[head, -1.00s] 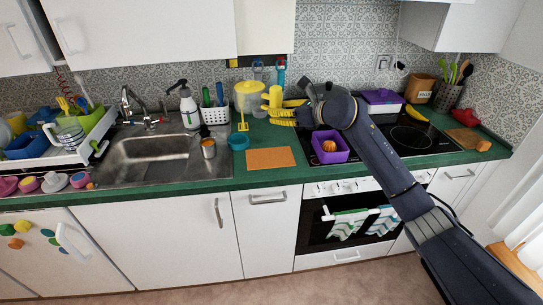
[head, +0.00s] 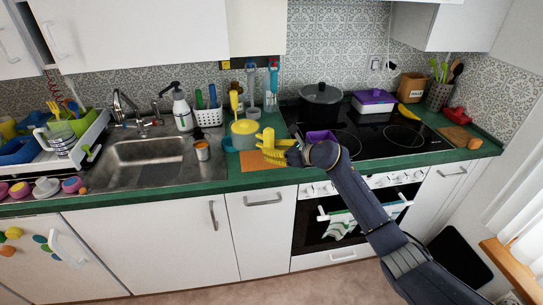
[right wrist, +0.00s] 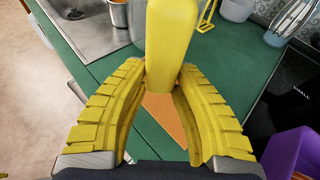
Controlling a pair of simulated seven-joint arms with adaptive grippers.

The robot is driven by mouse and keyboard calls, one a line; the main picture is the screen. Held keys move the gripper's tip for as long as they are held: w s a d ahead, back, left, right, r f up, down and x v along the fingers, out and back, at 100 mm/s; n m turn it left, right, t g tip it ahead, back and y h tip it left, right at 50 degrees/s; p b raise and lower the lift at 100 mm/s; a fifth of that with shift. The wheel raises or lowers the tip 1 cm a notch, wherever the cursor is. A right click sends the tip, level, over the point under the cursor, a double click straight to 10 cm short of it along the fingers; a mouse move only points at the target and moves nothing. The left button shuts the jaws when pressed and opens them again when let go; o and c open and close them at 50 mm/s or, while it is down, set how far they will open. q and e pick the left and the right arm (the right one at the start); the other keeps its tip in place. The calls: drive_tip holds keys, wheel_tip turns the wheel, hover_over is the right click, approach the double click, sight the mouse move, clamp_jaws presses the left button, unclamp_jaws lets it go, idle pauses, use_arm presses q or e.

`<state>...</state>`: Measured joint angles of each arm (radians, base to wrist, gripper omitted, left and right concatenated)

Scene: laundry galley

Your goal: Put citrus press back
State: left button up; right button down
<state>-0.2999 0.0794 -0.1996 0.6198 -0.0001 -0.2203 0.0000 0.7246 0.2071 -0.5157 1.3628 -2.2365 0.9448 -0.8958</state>
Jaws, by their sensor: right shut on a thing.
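My right gripper (head: 268,150) is shut on a smooth yellow upright thing (head: 268,137), which I take to be the citrus press. It also shows large between the yellow fingers (right wrist: 150,150) in the right wrist view (right wrist: 172,45). Its lower end is between the fingers. The gripper is over the orange mat (head: 255,163) on the green counter, left of the hob. I cannot tell whether the press touches the mat. My left gripper is not in view.
A yellow-lidded container (head: 245,132) stands close left of the press. A purple bin (right wrist: 295,155) is to the right, partly hidden by my gripper in the head view. A dark pot (head: 320,105) stands on the hob behind. The sink (head: 150,158) lies left.

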drive_tip(key=shift+f, duration=1.05)
drive_tip(key=shift+f, duration=0.6)
drive_tip(key=c, duration=1.2)
unclamp_jaws()
drive_tip(key=shift+o, duration=0.2)
